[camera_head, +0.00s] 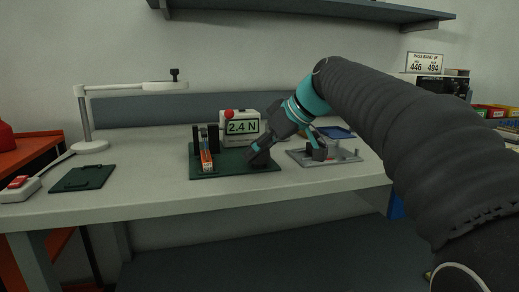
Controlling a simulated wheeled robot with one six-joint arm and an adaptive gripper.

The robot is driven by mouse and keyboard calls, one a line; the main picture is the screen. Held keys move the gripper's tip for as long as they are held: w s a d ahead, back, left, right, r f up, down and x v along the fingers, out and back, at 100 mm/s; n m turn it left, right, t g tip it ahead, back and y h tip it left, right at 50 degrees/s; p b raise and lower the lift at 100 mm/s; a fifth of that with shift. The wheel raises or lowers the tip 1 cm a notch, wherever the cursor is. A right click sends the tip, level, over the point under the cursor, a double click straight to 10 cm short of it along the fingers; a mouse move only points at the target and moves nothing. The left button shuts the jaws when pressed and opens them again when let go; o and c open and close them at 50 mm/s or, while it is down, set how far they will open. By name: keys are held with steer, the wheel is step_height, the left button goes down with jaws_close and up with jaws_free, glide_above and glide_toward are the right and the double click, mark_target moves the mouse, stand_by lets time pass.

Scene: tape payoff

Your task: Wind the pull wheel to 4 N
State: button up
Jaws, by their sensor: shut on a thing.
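The force display (242,127) reads 2.4 N on a pale box with a red button or lamp on top. It stands at the back of a dark green base plate (225,172) on the bench. A holder with an orange and white strip (206,158) stands on the plate's left part. My gripper (256,152) reaches down from the right over the plate's right part. It is shut on a small dark part there, seemingly the pull wheel. The fingers hide most of that part, so its shape and angle cannot be made out.
A grey fixture (335,157) stands close to the right of the plate. A white arm stand (86,125) and a dark green mat (83,178) are at the left. The bench (150,201) is clear along its front. A shelf (300,9) hangs above.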

steer(key=m+t+h+b, duration=0.1)
steer(key=m+t, duration=0.1)
steer(key=m, duration=0.1)
steer(key=shift+s+m+h, duration=0.1)
steer(key=shift+m+h, duration=0.2)
steer(key=shift+h, duration=0.1)
steer(key=shift+m+t+h+p, duration=0.6)
steer(key=shift+m+t+h, duration=0.5)
steer(key=shift+m, duration=0.9)
steer(key=shift+h, duration=0.4)
steer(key=o, duration=1.2)
steer(key=shift+c, duration=0.2)
